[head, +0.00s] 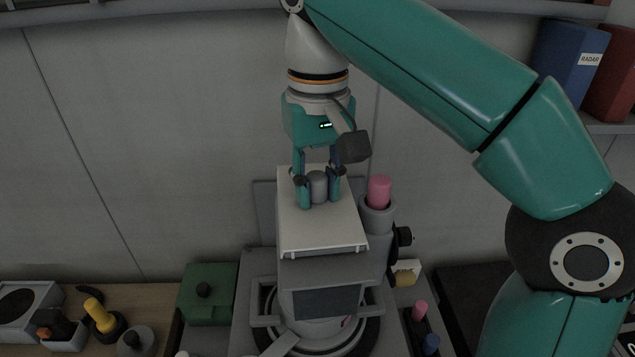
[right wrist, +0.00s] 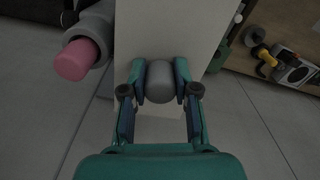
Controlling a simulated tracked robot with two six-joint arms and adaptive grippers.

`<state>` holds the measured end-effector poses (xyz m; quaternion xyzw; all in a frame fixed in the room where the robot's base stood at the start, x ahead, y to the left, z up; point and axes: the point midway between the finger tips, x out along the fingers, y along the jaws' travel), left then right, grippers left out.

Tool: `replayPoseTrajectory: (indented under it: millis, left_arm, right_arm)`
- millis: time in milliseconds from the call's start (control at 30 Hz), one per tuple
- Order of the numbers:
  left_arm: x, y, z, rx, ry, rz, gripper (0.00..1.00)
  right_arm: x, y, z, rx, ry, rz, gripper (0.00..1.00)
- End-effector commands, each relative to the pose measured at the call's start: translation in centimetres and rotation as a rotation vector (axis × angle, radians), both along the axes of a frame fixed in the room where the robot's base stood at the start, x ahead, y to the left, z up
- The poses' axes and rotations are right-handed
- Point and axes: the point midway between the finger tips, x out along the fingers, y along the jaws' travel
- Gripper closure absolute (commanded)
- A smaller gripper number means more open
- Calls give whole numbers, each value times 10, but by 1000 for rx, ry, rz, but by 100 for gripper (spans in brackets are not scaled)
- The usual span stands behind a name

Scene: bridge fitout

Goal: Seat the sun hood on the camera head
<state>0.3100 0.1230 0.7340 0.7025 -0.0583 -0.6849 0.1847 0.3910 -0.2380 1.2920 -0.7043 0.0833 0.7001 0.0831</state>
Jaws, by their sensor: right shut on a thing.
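The sun hood (head: 318,232) is a pale, flat cover with a grey knob on top. My right gripper (head: 317,190) is shut on that knob from above, with a finger on each side. The right wrist view shows the same grip (right wrist: 160,84) and part of the pale hood (right wrist: 209,24). The camera head (head: 325,303) is a grey housing with a dark front window, directly below the hood in the head view. The hood covers its top, and I cannot tell whether the two touch. My left gripper is not in view.
A grey tube with a pink end (head: 379,190) stands close to the hood's right side. Blue and red binders stand on a shelf at upper right. A wall is behind.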

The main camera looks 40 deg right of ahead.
Motion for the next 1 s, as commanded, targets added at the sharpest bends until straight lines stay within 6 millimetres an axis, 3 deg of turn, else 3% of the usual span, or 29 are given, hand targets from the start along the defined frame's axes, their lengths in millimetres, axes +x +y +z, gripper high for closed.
replayPoseTrajectory:
  millis: [933, 967, 1000]
  left_arm:
    - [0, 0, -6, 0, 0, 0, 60]
    - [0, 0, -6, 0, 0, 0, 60]
    - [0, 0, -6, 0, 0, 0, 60]
  right_arm:
    - [0, 0, -10, 0, 0, 0, 100]
    - [0, 0, -10, 0, 0, 0, 67]
    - [0, 0, -10, 0, 0, 0, 61]
